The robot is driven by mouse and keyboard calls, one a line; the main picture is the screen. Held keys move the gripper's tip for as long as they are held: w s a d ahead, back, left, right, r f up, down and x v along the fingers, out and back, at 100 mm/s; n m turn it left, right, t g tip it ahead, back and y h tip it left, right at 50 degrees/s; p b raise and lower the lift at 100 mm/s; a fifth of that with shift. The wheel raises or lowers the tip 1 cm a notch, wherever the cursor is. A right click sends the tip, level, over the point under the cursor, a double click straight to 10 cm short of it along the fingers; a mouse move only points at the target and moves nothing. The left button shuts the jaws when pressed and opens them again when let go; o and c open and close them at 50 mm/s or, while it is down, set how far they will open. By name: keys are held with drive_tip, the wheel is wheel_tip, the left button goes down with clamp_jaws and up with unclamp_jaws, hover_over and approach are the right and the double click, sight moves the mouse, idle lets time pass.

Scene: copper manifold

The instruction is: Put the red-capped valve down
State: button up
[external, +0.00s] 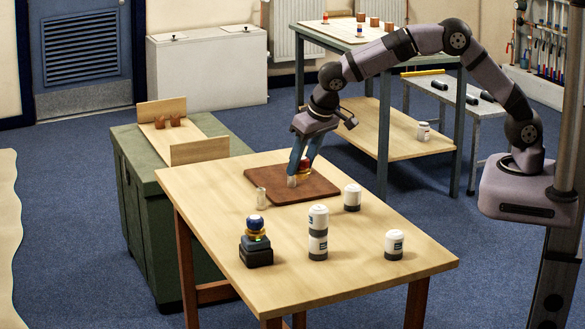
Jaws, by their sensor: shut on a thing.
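My gripper (298,172) points down over a reddish-brown board (320,191) on the wooden table. Its blue fingers are shut on the red-capped valve (305,165), which shows as a small patch of red and yellow by the fingers. The fingers hide most of the valve. A pale piece shows at the fingertips, low over the board. I cannot tell whether the valve touches the board.
A blue-topped stack (256,243) and several white canisters with grey bases (352,197) stand nearer the front. A green cabinet (150,225) adjoins the table's left.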

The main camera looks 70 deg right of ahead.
sight(304, 172)
drive_tip(key=s+a, duration=0.1)
drive_tip(key=s+r, duration=0.1)
drive_tip(key=shift+s+a+r, duration=0.25)
drive_tip(key=shift+s+a, duration=0.05)
drive_tip(key=shift+a, duration=0.1)
drive_tip(key=s+d+f+m+g+h, duration=0.1)
drive_tip(key=s+d+f+m+g, duration=0.2)
drive_tip(key=s+m, duration=0.55)
drive_tip(key=s+d+f+m+g+h, duration=0.15)
drive_tip(key=s+d+m, duration=0.25)
drive_tip(key=s+m, duration=0.4)
drive_tip(key=shift+n+g, duration=0.25)
drive_tip(key=shift+n, duration=0.1)
drive_tip(key=shift+s+d+f+p, duration=0.15)
drive_tip(key=shift+f+p, duration=0.25)
drive_tip(key=shift+f, duration=1.95)
drive_tip(key=shift+s+d+f+p, duration=0.15)
drive_tip(key=shift+f+p, duration=0.2)
drive_tip(key=shift+f, duration=2)
drive_tip(key=shift+a, duration=0.1)
drive_tip(key=shift+f, duration=0.2)
drive_tip(key=o, duration=1.1)
drive_tip(key=shift+r, duration=0.1)
drive_tip(key=shift+o, duration=0.2)
